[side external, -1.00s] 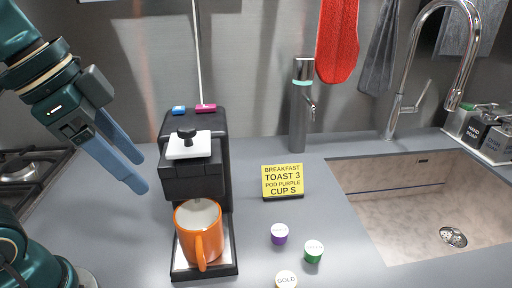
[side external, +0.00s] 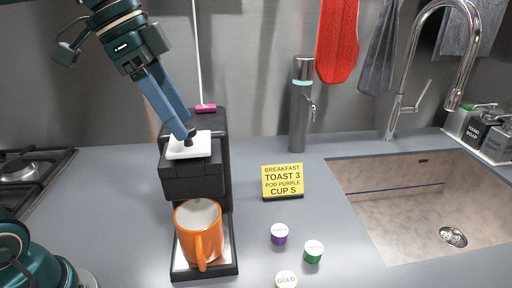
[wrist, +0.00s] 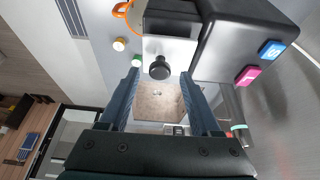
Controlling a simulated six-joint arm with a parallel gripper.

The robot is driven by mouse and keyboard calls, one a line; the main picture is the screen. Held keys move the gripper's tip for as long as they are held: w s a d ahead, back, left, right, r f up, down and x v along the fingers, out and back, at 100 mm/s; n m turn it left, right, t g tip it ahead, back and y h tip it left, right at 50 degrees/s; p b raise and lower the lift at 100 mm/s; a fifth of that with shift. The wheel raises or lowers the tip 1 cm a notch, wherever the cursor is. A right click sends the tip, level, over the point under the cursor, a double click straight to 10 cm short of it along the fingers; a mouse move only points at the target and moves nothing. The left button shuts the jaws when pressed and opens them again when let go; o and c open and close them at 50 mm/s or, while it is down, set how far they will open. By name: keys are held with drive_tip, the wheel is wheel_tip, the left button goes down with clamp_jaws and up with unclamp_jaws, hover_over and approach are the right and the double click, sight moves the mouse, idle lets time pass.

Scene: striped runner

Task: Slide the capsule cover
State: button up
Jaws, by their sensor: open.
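The capsule cover (side external: 179,152) is a white plate on top of the black coffee machine (side external: 192,180). A black knob (side external: 187,133) stands on it. In the wrist view, the white cover (wrist: 172,50) and its knob (wrist: 159,68) lie ahead of my gripper (wrist: 161,76). My gripper is open, and the knob appears in the gap between the two blue fingertips, with space on both sides. In the side view, my gripper (side external: 186,134) comes down from the upper left, its tips at the knob and partly covering it. I cannot tell if they touch it.
An orange mug (side external: 200,232) stands on the machine's drip tray (side external: 232,268). Purple (side external: 279,234), green (side external: 313,251) and gold (side external: 286,280) pods sit to the right. A pink button (side external: 206,107) is behind the cover. A yellow sign (side external: 283,181) and a sink (side external: 420,215) lie further right.

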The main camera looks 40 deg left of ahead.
drive_tip(key=shift+x, duration=0.8)
clamp_jaws()
idle(1.0)
